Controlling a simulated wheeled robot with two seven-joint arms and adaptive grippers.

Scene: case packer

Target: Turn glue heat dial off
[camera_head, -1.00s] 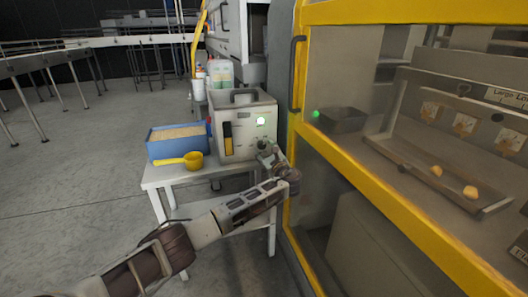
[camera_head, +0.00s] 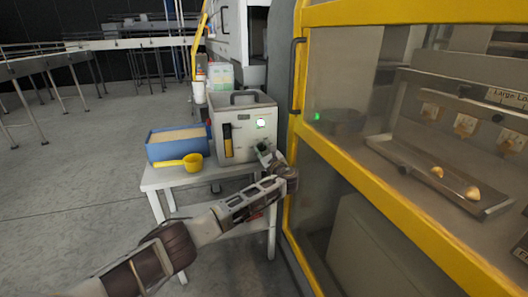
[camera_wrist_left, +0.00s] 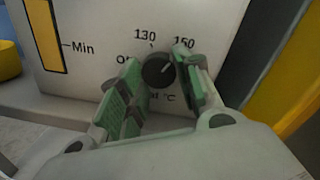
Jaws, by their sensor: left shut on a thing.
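The glue heat dial (camera_wrist_left: 158,71) is a round black knob on the front of the grey glue unit (camera_head: 236,142). In the left wrist view, "130" is printed above it, "150" at its upper right and a partly covered "O…" label at its left. A pale mark on the knob seems to point to the upper right. My left gripper (camera_head: 262,149) is at the lower right of the unit's front. Its green-padded fingers (camera_wrist_left: 158,83) are shut on the dial, one on either side. My right gripper is in neither view.
The unit stands on a small white table (camera_head: 160,178). A blue bin (camera_head: 178,150) and a yellow scoop (camera_head: 192,161) are left of it. The yellow-framed machine enclosure (camera_head: 345,167) stands close on the right. Floor at the left is open.

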